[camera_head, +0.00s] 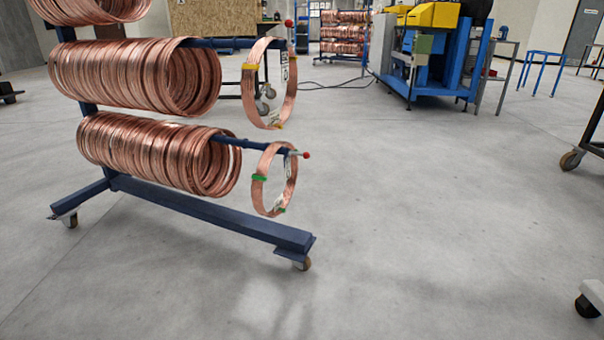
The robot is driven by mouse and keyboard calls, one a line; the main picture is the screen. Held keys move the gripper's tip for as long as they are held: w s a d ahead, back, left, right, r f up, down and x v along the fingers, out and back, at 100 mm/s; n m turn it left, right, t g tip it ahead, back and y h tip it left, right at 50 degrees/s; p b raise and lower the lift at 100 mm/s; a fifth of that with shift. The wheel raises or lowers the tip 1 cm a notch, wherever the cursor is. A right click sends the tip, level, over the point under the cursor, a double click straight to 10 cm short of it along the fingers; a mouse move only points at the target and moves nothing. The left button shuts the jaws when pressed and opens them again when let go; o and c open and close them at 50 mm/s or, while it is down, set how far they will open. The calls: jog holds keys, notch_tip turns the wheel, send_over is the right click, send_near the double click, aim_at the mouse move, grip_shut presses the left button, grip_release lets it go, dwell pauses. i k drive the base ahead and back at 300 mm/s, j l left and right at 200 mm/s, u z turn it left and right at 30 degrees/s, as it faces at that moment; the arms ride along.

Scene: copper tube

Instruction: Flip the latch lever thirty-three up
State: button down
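A blue wheeled rack (210,212) stands at the left of the head view, with copper tube coils on its arms. The lower arm ends in a small lever with a red knob (306,155), sticking out to the right. The upper arm ends in another red-knobbed lever (289,23), which stands upright. I cannot read any number on either lever. A single coil with green bands (259,179) hangs near the end of the lower arm. A single coil with yellow bands (249,67) hangs near the end of the upper arm. My gripper is not in view.
Dense coil bundles fill the upper arm (130,75) and lower arm (150,152). A blue and yellow machine (430,60) stands at the back right. A caster (571,160) shows at the right edge. The grey floor (430,220) right of the rack is clear.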

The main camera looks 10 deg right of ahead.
aim_at(306, 155)
jog(key=i+u, duration=0.15)
jog(key=u, duration=0.25)
jog(key=i+l+u, duration=0.15)
jog(key=u, duration=0.25)
jog(key=i+l+u, duration=0.15)
jog(key=i+l, duration=0.45)
jog(key=i+l+u, duration=0.2)
jog(key=i+l, duration=0.4)
jog(key=l, duration=0.1)
